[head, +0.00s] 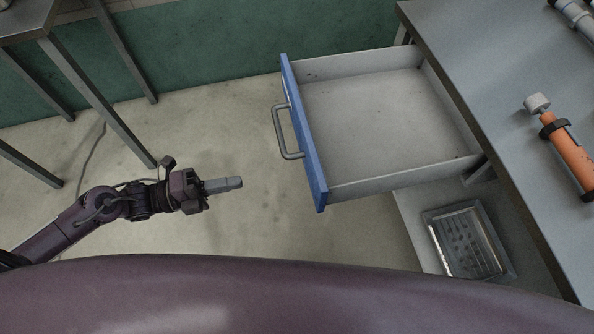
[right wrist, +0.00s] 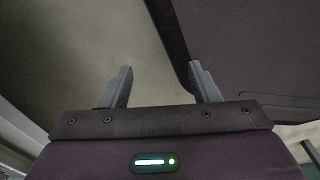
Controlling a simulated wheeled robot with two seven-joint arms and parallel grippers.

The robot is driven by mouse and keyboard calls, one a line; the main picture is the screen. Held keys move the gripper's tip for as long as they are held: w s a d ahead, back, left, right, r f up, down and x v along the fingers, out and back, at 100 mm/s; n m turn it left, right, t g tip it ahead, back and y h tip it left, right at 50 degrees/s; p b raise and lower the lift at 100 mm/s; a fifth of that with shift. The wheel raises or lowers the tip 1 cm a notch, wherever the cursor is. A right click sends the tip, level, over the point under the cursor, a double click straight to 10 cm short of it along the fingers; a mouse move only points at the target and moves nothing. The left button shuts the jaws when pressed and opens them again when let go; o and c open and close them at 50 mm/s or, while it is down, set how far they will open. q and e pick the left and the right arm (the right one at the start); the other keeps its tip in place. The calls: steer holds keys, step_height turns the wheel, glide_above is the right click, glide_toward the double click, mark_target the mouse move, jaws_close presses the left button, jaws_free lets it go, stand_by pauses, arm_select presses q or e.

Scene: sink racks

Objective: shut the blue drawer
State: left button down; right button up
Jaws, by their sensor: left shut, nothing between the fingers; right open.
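The blue drawer (head: 305,134) stands pulled out from under the metal counter at the right in the head view. Its blue front faces left and carries a grey bar handle (head: 281,132). The inside of the drawer looks empty. My left gripper (head: 240,183) is shut and empty, to the left of the drawer front and a little below the handle in the picture, apart from both. My right gripper (right wrist: 163,88) shows only in the right wrist view; it is open with nothing between its fingers. The drawer is not recognisable in that view.
The metal counter (head: 470,70) runs down the right side, with an orange tool (head: 568,155) lying on it. A metal tray (head: 431,217) sits on a lower shelf below the drawer. A metal table (head: 25,28) stands at the upper left. Bare floor lies between my left gripper and the drawer.

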mark_target(308, 168)
arm_select(q)
steer(key=p+x, duration=0.1)
steer(key=x, duration=1.2)
steer(key=shift+r, duration=0.15)
steer(key=shift+w+d+p, duration=0.15)
steer(key=shift+d+p, duration=0.15)
steer(key=shift+d, duration=0.05)
arm_select(e)
steer(key=s, duration=0.3)
steer(key=shift+s+d, duration=0.25)
steer(key=shift+d, duration=0.05)
arm_select(q)
steer(key=shift+d, duration=0.1)
arm_select(e)
steer(key=shift+w, duration=0.1)
